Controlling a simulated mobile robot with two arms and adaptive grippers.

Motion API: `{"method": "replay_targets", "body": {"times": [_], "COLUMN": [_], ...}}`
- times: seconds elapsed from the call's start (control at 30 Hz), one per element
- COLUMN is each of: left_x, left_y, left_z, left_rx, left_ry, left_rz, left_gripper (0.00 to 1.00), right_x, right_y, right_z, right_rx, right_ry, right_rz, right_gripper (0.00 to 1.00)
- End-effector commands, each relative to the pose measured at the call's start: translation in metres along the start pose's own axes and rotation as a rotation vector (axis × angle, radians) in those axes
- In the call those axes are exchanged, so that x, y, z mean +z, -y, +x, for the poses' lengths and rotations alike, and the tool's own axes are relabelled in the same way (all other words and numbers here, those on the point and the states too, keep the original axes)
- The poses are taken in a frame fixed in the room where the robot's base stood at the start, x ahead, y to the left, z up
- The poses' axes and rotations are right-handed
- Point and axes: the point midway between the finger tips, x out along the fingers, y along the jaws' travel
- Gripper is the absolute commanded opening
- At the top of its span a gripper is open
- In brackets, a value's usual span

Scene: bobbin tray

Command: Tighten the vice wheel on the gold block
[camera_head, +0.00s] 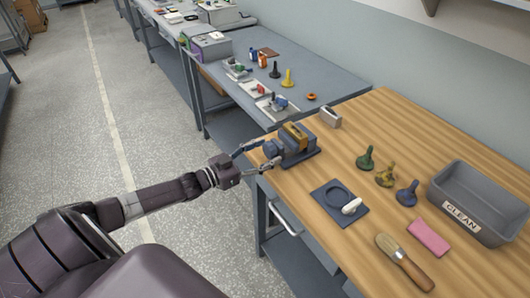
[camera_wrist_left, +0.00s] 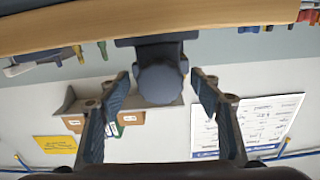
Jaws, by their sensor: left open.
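The dark blue-grey vice (camera_head: 300,155) stands near the left edge of the wooden bench. The gold block (camera_head: 295,131) sits in its jaws. The vice wheel (camera_head: 272,148) is a blue-grey round knob at the vice's left end. My left gripper (camera_head: 261,156) comes in from the left, with its fingers on either side of the wheel. In the left wrist view the wheel (camera_wrist_left: 160,85) is between the two spread fingers, with gaps on both sides. That gripper is open and holds nothing. My right gripper is not in view.
On the wooden bench (camera_head: 300,190) are a dark blue pad (camera_head: 333,190) with a white piece, green, yellow and blue bobbin-like pieces, a pink block (camera_head: 429,237), a brush (camera_head: 404,261) and a grey CLEAN tray (camera_head: 478,203). A small metal holder (camera_head: 331,117) stands behind the vice.

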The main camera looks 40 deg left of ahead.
Motion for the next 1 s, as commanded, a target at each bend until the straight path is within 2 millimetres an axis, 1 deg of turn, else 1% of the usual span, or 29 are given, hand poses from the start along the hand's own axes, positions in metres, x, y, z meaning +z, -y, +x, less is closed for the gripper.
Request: {"method": "replay_targets", "body": {"times": [0.13, 0.5, 0.77, 1.0], "left_x": [0.0002, 0.0, 0.0004, 0.0005], "left_y": [0.0, 0.0001, -0.0002, 0.0005], "left_z": [-0.0001, -0.0003, -0.0004, -0.0004], "left_rx": [0.0, 0.0, 0.0, -0.001], "left_ry": [0.0, 0.0, 0.0, 0.0], "left_rz": [0.0, 0.001, 0.036, 0.166], "left_gripper": [0.58, 0.17, 0.17, 0.17], "right_x": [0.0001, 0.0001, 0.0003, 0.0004], "right_y": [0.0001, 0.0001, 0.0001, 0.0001], "right_z": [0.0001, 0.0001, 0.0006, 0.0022], "right_rx": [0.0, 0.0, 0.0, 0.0], "right_ry": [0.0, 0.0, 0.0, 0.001], "right_rz": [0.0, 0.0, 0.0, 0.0], "right_gripper": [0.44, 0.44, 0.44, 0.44]}}
